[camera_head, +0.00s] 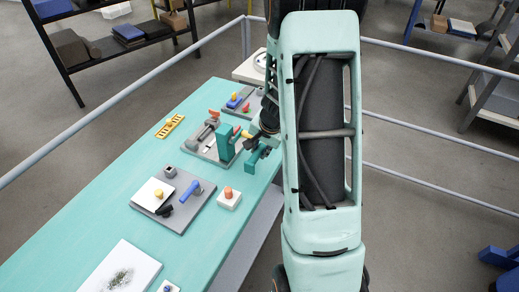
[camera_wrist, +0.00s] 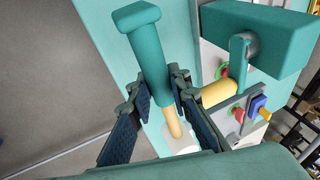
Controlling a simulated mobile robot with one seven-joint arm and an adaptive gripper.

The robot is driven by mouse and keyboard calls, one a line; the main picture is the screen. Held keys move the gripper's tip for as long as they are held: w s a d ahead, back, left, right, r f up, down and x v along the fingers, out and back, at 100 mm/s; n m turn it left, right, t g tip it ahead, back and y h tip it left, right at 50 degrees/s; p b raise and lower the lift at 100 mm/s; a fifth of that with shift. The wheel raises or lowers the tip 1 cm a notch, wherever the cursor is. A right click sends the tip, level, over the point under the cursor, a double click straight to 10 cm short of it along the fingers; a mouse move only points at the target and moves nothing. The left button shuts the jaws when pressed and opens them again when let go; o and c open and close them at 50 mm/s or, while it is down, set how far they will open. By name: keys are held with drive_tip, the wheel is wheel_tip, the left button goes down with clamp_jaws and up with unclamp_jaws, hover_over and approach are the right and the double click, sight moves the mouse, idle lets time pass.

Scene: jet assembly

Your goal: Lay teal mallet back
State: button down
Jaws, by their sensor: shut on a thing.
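The teal mallet (camera_wrist: 149,52) shows in the wrist view as a teal shaft with a flared top and a narrower tan part below. My gripper (camera_wrist: 160,88) is shut on it, with dark blue finger pads on either side. A whitish block (camera_wrist: 182,143) shows by the lower end of the tan part; whether it is joined to it I cannot tell. In the head view my gripper (camera_head: 262,146) is above the table's right edge, beside an upright teal block. My arm hides part of that area.
The teal table (camera_head: 95,195) carries a grey board with the upright teal block (camera_head: 226,140), which stands close to my gripper. A white block (camera_head: 229,200) bears an orange peg. Grey rails (camera_head: 120,92) run around.

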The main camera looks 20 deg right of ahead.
sight(258, 164)
drive_tip(key=shift+b, duration=0.5)
wheel_tip(258, 164, down, 4)
drive_tip(key=b, duration=0.4)
drive_tip(key=shift+f+b, duration=0.45)
drive_tip(key=shift+b, duration=0.15)
drive_tip(key=c, duration=1.8)
unclamp_jaws()
drive_tip(key=shift+r, duration=0.1)
drive_tip(key=shift+o, duration=0.4)
